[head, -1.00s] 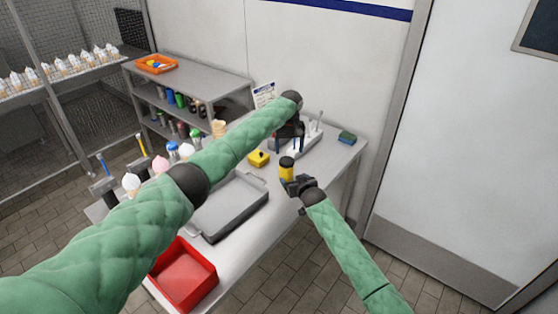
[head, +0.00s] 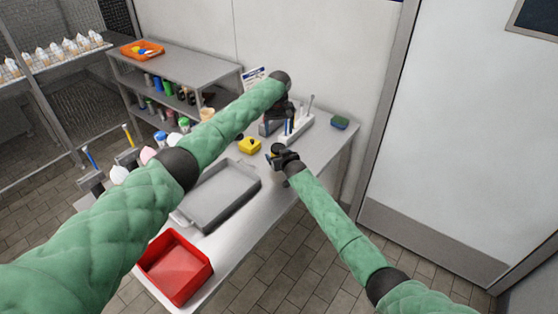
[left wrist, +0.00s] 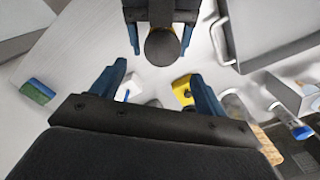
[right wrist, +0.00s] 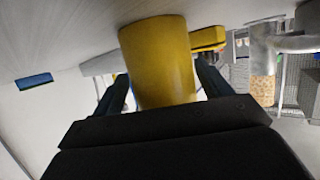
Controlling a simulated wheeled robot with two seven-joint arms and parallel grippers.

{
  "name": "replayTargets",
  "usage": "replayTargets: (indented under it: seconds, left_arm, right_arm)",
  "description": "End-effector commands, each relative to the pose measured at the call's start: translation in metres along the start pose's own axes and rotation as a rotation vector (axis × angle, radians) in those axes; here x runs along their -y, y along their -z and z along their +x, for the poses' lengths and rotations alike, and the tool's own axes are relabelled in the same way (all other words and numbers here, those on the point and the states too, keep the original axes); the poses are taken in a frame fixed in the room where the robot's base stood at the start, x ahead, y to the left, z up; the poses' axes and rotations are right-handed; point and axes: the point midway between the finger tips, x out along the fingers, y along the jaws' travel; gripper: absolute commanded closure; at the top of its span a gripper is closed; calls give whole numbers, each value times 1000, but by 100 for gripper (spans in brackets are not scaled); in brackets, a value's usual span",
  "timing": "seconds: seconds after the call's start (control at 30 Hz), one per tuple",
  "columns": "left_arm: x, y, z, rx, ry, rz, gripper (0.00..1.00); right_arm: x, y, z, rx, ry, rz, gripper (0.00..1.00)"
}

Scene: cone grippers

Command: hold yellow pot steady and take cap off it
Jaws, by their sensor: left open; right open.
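The yellow pot is an upright cylinder with a round black cap (head: 277,148). In the head view my right gripper (head: 284,158) hides most of its body. In the right wrist view the yellow pot (right wrist: 160,65) stands between the open fingers of my right gripper (right wrist: 160,85); I cannot tell whether they touch it. In the left wrist view the cap (left wrist: 162,47) shows from above, ahead of and between the open, empty fingers of my left gripper (left wrist: 160,75). In the head view my left gripper (head: 270,126) is beyond the pot, partly hidden by its arm.
A yellow block with a black knob (head: 249,146) sits near the pot. A grey tray (head: 222,190) and a red bin (head: 174,268) lie nearer on the table. A white holder (head: 296,128) and a green-blue sponge (head: 340,123) are at the back.

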Motion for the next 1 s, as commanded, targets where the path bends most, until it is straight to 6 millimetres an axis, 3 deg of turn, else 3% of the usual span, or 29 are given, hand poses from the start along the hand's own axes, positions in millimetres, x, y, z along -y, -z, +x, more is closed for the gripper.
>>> replayTargets:
  seconds: [0.27,0.63,1.0]
  left_arm:
    - [0,0,0,1,0,0,26]
    - [0,0,0,0,0,1,26]
    - [-15,1,-11,-22,-14,141,26]
  right_arm:
    - [0,0,1,0,0,0,25]
    - [0,1,1,-1,0,0,98]
    - [0,1,1,-1,0,0,100]
